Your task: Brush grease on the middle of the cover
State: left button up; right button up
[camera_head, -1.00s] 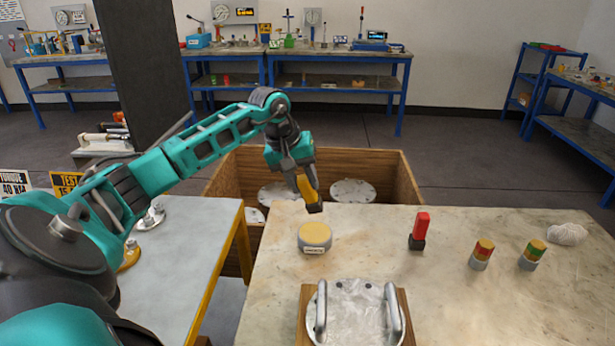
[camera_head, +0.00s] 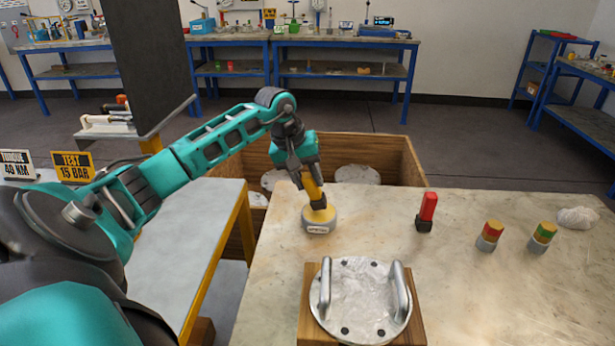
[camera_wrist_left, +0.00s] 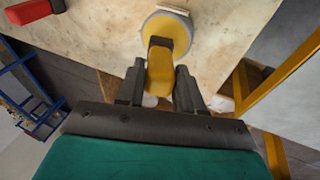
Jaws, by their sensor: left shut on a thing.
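The cover (camera_head: 360,297) is a round grey metal plate with two handles and dark holes near its rim. It lies on a wooden block (camera_head: 308,318) at the front of the stone-topped table. My left gripper (camera_head: 312,183) is shut on the yellow-handled brush (camera_head: 314,192), seen also in the left wrist view (camera_wrist_left: 160,75). The brush points down, its dark end at the yellow grease in a round grey tin (camera_head: 319,226). The tin also shows in the left wrist view (camera_wrist_left: 172,30). Whether the bristles touch the grease is hard to tell. My right gripper is not in view.
A red-handled tool with a black base (camera_head: 427,212) stands right of the tin. Two small banded pots, one red and yellow (camera_head: 490,235), one green and yellow (camera_head: 542,237), and white string (camera_head: 577,217) are farther right. A wooden crate (camera_head: 400,160) stands behind the table.

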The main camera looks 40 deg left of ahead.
pick_arm(q)
jog(key=shift+f+b, duration=0.5)
jog(key=shift+f, duration=0.05)
dwell(0.7)
jog(key=shift+s+f, duration=0.1)
jog(key=shift+f, duration=0.05)
dwell(1.3)
jog(key=shift+r+p, duration=2.1)
jog(key=shift+r, duration=1.55)
jog(key=shift+f, duration=0.1)
